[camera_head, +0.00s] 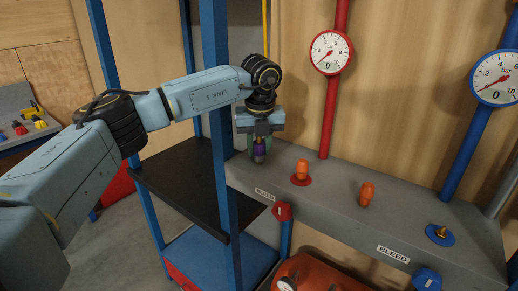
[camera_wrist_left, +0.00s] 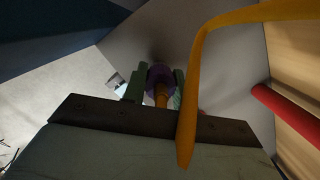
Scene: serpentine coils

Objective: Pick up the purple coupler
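The purple coupler (camera_head: 259,149) is between the green fingers of my left gripper (camera_head: 260,146), above the left end of the grey bench. In the left wrist view the coupler (camera_wrist_left: 159,74) shows with an orange-yellow stem, and the left gripper's fingers (camera_wrist_left: 159,88) lie against both its sides. My left gripper points down and looks shut on it. Whether the coupler's lower tip touches the bench is unclear. My right gripper is not in view.
The grey bench (camera_head: 340,205) carries two orange fittings (camera_head: 301,170) (camera_head: 367,194) and a blue-based brass fitting (camera_head: 440,233). A blue post (camera_head: 222,140) and black shelf (camera_head: 187,182) stand beside my arm. A yellow hose (camera_wrist_left: 199,80) crosses close to the wrist camera.

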